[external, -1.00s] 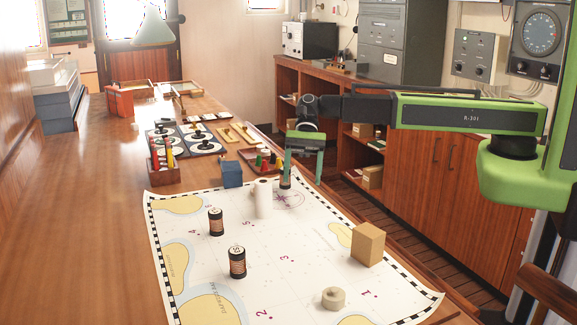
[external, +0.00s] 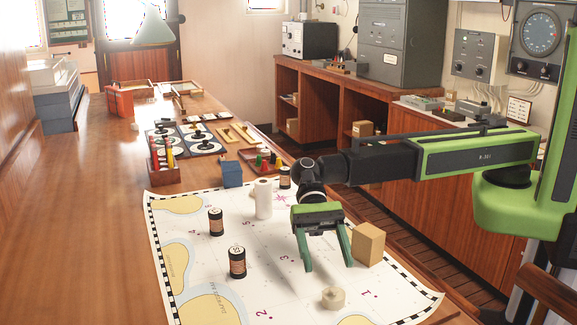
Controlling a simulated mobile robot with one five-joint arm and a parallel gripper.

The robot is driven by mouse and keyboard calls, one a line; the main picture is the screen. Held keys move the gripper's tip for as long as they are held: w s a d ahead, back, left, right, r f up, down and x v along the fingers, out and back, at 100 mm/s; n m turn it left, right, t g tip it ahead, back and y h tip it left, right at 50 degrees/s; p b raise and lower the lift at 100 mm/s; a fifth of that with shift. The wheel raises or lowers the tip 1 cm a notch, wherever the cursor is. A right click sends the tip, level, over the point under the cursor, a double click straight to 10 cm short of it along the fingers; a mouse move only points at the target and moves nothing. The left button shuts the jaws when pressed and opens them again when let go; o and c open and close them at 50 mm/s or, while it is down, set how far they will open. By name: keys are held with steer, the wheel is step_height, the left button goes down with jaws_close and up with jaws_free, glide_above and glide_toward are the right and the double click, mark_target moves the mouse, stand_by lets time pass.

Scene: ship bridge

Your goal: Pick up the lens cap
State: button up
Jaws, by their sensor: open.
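I cannot make out a lens cap for certain in the external view. My gripper (external: 328,267) is open and empty, pointing down over the right part of the chart (external: 200,270). Its fingers are well apart, with a cardboard-coloured box (external: 369,244) just right of them. A beige ring, like a tape roll (external: 333,298), lies on the chart in front of the fingers. The gripper hides part of the chart behind it.
Black labelled cylinders stand on the chart at the left (external: 216,222), front (external: 237,262) and back (external: 285,178). The chart's left-middle part is mostly clear.

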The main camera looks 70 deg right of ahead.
mark_target(331, 287)
steer(key=shift+x, duration=0.9)
steer(key=b+x, duration=0.2)
steer(key=x, duration=0.3)
steer(key=shift+w+f+b, duration=0.3)
steer(key=shift+f+b, duration=0.05)
steer(key=shift+b, duration=0.05)
steer(key=shift+a+r, duration=0.1)
steer(key=c, duration=1.4)
